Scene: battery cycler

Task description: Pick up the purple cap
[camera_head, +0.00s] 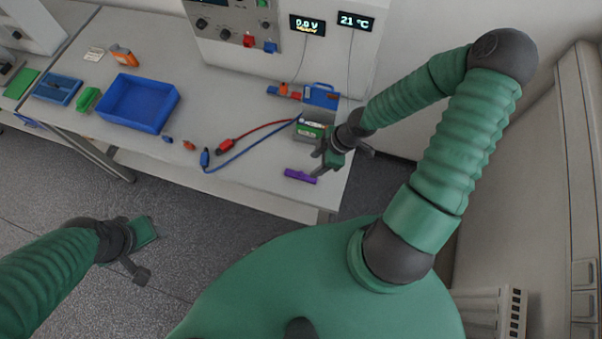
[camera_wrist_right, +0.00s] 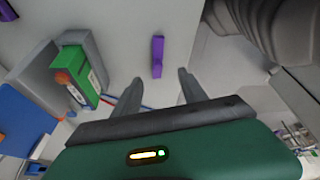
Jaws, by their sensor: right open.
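The purple cap (camera_head: 300,176) lies on the bench near its front right edge in the head view. In the right wrist view the purple cap (camera_wrist_right: 157,56) shows ahead, between and beyond my fingertips. My right gripper (camera_head: 325,160) is above the bench just right of and behind the cap, open and empty. In the right wrist view its two fingers (camera_wrist_right: 160,82) stand apart, not touching the cap. My left gripper (camera_head: 143,252) hangs over the floor at the lower left, away from the bench; its jaws look apart with nothing between them.
A green battery in a grey holder (camera_wrist_right: 80,72) stands close beside my right gripper. Red (camera_head: 226,146) and blue (camera_head: 205,158) cable plugs lie left of the cap. A blue bin (camera_head: 138,103) stands farther left. The cycler (camera_head: 275,50) stands behind.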

